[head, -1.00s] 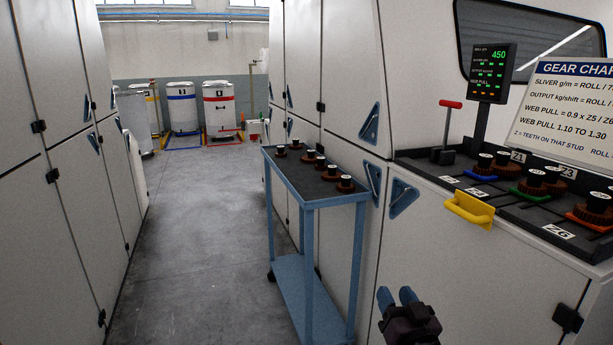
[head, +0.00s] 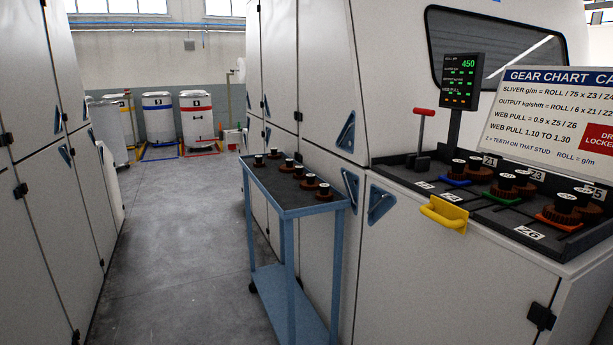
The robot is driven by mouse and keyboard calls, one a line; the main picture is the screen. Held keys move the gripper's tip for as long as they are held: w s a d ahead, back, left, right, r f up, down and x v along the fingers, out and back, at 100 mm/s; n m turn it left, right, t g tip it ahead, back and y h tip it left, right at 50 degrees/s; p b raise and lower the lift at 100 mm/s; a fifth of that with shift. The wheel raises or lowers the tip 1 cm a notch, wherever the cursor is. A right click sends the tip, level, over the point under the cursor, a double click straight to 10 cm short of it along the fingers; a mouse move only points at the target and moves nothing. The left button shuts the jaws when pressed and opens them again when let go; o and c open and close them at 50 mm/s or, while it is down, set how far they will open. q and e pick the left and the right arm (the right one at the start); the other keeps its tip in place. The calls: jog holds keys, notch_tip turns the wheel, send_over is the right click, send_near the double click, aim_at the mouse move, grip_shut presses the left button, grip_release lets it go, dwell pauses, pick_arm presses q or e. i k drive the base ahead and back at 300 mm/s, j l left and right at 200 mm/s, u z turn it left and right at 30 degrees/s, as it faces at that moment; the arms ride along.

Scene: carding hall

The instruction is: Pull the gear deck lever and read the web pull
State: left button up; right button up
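The gear deck lever (head: 422,131) has a red handle on a grey stem and stands upright at the left end of the gear deck (head: 467,208). A small dark display (head: 461,80) on a post shows 450 in green at the top; its lower rows, one labelled web pull, are too small to read. Brown gears with black knobs, such as one on a blue base (head: 481,172) and one on an orange base (head: 563,209), sit on the deck. A yellow handle (head: 442,213) sticks out at the front edge. Neither gripper shows in the head view now.
A blue trolley (head: 290,207) with several gears (head: 298,172) on top stands left of the deck. A gear chart board (head: 550,115) leans behind the deck. Grey cabinets line both sides. The aisle floor (head: 175,240) is clear, with drums (head: 197,118) at its far end.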

aim_at(423, 112)
jog(key=i+j+z, duration=0.1)
jog(key=i+j, duration=0.2)
jog(key=i+j+z, duration=0.15)
jog(key=i+j, duration=0.15)
jog(key=j, duration=0.15)
jog(key=i+j+z, duration=0.1)
jog(key=i+j, duration=0.15)
jog(key=j, duration=0.15)
jog(key=i+j+z, duration=0.15)
jog(key=j, duration=0.25)
jog(key=i, duration=0.1)
